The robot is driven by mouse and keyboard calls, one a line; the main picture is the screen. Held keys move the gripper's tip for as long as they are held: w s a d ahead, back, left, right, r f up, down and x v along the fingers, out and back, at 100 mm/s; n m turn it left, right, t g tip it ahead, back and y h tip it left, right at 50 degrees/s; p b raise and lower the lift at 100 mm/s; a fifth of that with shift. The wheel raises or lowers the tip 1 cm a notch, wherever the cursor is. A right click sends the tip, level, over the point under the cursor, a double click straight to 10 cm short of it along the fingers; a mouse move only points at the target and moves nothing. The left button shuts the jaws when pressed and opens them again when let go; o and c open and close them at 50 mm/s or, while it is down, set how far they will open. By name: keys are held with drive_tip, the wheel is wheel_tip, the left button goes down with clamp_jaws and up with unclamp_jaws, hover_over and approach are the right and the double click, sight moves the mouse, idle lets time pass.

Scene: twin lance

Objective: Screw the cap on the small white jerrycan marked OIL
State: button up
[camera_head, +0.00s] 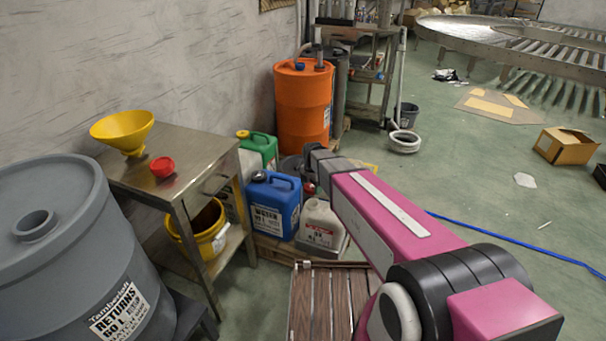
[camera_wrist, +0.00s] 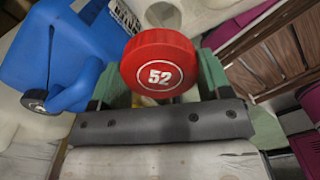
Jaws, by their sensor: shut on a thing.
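The small white jerrycan (camera_head: 320,222) stands beside the blue jerrycan, its front label too small to read here. Part of a pale container, probably this jerrycan, shows behind the cap at the top of the wrist view (camera_wrist: 205,18). In the head view a sliver of red (camera_head: 309,188) shows by my gripper, above the white jerrycan.
The blue jerrycan (camera_head: 273,205) with a black cap stands close on the left; a green-and-white one (camera_head: 261,150) is behind. A steel table (camera_head: 190,150) holds a yellow funnel (camera_head: 122,130) and another red cap (camera_head: 162,167). An orange drum (camera_head: 302,105) stands behind.

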sight(312, 201)
drive_tip(key=shift+d+f, duration=0.25)
drive_tip(key=shift+f, duration=0.45)
drive_tip(key=shift+s+f, duration=0.1)
drive_tip(key=shift+f, duration=2.65)
drive_tip(key=shift+a+f, duration=0.1)
drive_tip(key=shift+f, duration=1)
idle(1.3)
